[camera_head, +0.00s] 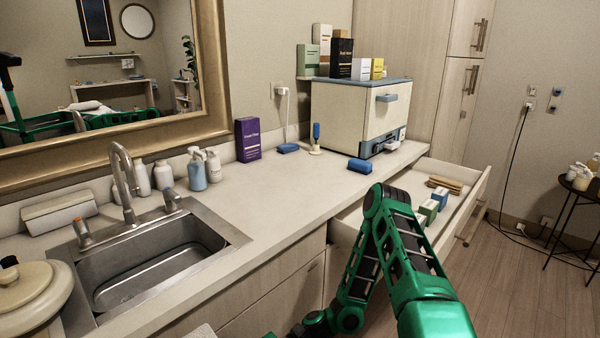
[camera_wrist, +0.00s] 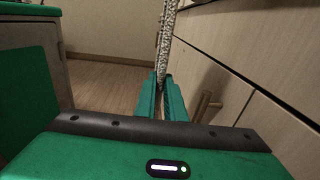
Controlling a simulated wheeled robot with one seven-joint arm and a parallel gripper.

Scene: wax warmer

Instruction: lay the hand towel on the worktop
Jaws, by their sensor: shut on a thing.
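My gripper (camera_wrist: 161,80) is shut on the hand towel (camera_wrist: 168,40), which shows edge-on as a thin, pale, speckled strip rising from between the green fingertips in the wrist view. In the head view, a pale patch at the bottom edge (camera_head: 200,331) looks like part of the towel, in front of the cabinet. My gripper's fingers are out of that view, below the front edge of the worktop. The pale worktop (camera_head: 262,198) runs along the wall, with bare surface between the sink and the blue block.
The metal sink (camera_head: 150,262) is at left, with bottles behind it. A purple box (camera_head: 248,140), a blue block (camera_head: 360,166) and a white cabinet-like appliance (camera_head: 350,115) stand on the worktop. An open drawer (camera_head: 465,205) juts out at right, behind my arm.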

